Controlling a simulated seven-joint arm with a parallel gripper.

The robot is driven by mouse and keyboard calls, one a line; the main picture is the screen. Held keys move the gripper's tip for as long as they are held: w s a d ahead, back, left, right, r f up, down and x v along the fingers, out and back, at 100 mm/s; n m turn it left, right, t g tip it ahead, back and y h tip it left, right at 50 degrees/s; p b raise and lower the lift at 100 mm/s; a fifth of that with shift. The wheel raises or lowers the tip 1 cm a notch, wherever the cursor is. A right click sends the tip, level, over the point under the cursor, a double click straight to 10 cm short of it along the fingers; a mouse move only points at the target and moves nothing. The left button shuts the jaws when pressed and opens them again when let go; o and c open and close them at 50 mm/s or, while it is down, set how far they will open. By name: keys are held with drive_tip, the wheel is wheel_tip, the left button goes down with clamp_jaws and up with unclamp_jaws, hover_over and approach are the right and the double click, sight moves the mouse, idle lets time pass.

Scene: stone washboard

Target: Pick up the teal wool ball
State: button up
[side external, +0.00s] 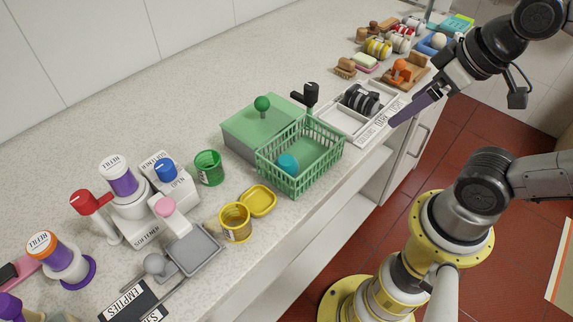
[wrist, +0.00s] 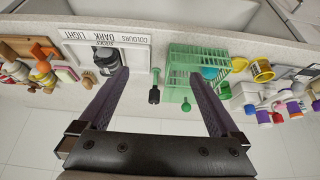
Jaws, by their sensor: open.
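The teal wool ball (side external: 288,163) lies inside the green slatted basket (side external: 322,150), near its left end. It also shows inside the basket (wrist: 180,62) in the wrist view, where the ball (wrist: 209,73) is close to the right fingertip in the picture. My gripper (side external: 394,121) is open and empty, with long purple fingers. In the side view it is up and to the right of the basket, near the sorting tray, apart from the ball. In the wrist view the gap between the fingers (wrist: 158,73) spans the counter between tray and basket.
A green-lidded box (side external: 262,128) adjoins the basket's back. A white sorting tray (side external: 357,110) holding dark rolled items stands to its right. Green (side external: 209,167) and yellow (side external: 236,222) tins stand left. Bottles and dispensers crowd the far left. The counter behind is clear.

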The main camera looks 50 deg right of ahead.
drive_tip(key=shift+c, duration=1)
